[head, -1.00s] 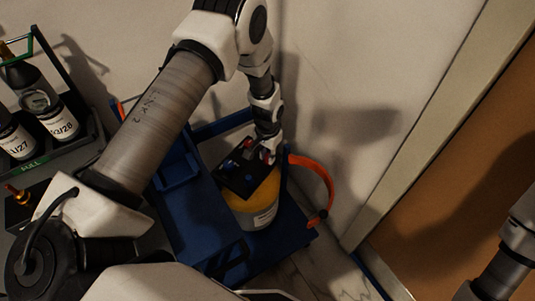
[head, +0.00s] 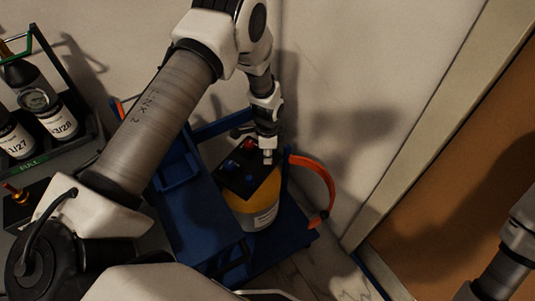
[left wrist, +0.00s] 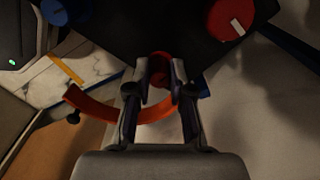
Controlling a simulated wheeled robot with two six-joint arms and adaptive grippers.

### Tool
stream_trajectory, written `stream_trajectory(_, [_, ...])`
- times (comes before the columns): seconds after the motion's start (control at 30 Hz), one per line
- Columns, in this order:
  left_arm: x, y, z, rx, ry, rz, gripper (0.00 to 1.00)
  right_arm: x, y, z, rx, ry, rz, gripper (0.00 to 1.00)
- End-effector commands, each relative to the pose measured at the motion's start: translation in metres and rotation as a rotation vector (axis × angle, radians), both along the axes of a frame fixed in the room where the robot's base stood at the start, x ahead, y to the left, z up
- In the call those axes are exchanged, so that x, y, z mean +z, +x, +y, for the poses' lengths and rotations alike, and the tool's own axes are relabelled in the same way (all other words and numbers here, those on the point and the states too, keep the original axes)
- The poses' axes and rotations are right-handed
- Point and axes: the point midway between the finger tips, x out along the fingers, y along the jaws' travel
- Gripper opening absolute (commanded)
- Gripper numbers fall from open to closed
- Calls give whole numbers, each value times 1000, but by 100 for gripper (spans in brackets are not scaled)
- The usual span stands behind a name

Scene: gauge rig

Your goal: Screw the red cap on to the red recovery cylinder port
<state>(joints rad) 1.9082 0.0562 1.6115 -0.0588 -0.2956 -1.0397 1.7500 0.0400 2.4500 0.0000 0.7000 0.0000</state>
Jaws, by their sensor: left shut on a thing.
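The recovery cylinder (head: 262,213) has a yellow shoulder and a grey lower body. It stands upright on a blue cart, with a black plate (head: 236,184) on top carrying red and blue fittings. My left gripper (head: 267,156) points down at the plate's far right corner. In the left wrist view its fingers (left wrist: 160,80) are shut on the small red cap (left wrist: 158,66), over the plate's edge. The port under the cap is hidden, so I cannot tell whether they touch.
A red knob with a white mark (left wrist: 230,18) sits on the plate near the fingers. An orange strap (head: 324,181) curves beside the cylinder. The blue cart (head: 205,225) surrounds it, with a wall behind. A rack of bottles (head: 62,145) stands at the left.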

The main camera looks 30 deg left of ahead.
Motion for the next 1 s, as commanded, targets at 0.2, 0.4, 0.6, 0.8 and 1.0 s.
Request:
stream_trajectory(0.2, [0,-1,0,-8,0,2,5,0,0,0,0,0,0,60])
stream_trajectory(0.4, [-1,-1,0,-240,0,3,5,-3,0,0,0,0,0,60])
stream_trajectory(0.6, [-1,-1,0,-462,-1,4,5,-4,0,0,0,0,0,60])
stream_trajectory(0.8, [-1,-2,0,-464,-2,5,5,-4,0,0,0,0,0,60])
stream_trajectory(1.0, [-2,-2,0,-733,-2,6,5,-8,0,0,0,0,0,60])
